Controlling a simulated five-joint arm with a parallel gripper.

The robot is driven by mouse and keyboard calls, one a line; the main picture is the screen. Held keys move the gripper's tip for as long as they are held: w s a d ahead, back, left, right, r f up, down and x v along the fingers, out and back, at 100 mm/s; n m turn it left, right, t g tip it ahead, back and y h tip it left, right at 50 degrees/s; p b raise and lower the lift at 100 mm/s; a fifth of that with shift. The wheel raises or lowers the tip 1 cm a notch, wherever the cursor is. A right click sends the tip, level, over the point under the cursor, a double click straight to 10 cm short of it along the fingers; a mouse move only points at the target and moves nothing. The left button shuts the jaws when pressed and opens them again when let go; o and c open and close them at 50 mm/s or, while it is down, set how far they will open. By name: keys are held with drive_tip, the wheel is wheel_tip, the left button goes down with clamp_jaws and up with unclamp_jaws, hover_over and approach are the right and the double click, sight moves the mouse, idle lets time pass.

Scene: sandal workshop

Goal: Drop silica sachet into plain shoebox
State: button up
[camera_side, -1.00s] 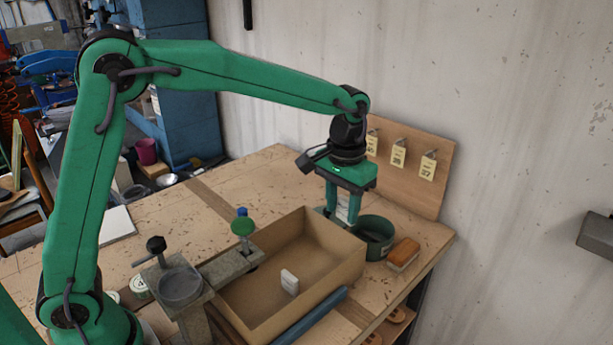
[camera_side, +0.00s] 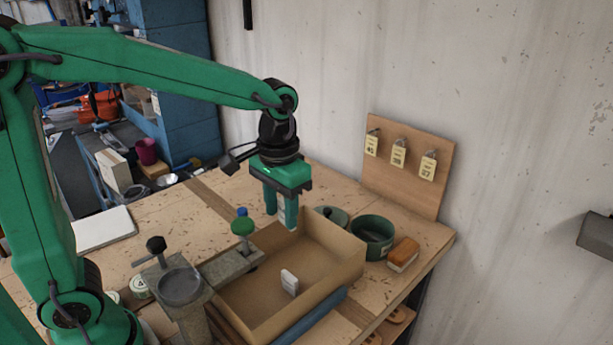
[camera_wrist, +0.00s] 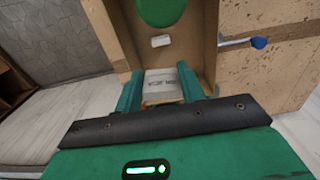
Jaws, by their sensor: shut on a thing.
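My gripper (camera_side: 283,222) is shut on a whitish silica sachet (camera_wrist: 163,86), which sits between the two green fingers and carries printed text in the wrist view. In the side view the fingers mostly hide the sachet; they are at the far-left edge of the open plain cardboard shoebox (camera_side: 336,243), around rim height. A small white sachet-like piece (camera_side: 289,282) stands inside the box; it also shows in the wrist view (camera_wrist: 161,41). I cannot tell whether the held sachet is over the box opening.
A green bowl (camera_side: 372,239) and an orange-brown brush (camera_side: 403,254) stand right of the box. A tag board (camera_side: 408,165) leans on the wall.

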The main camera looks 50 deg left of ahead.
drive_tip(key=shift+f, duration=0.1)
drive_tip(key=shift+f, duration=2.9)
drive_tip(key=o, duration=1)
drive_tip(key=shift+o, duration=0.2)
drive_tip(key=shift+r, duration=0.1)
wheel_tip(320, 180, up, 8)
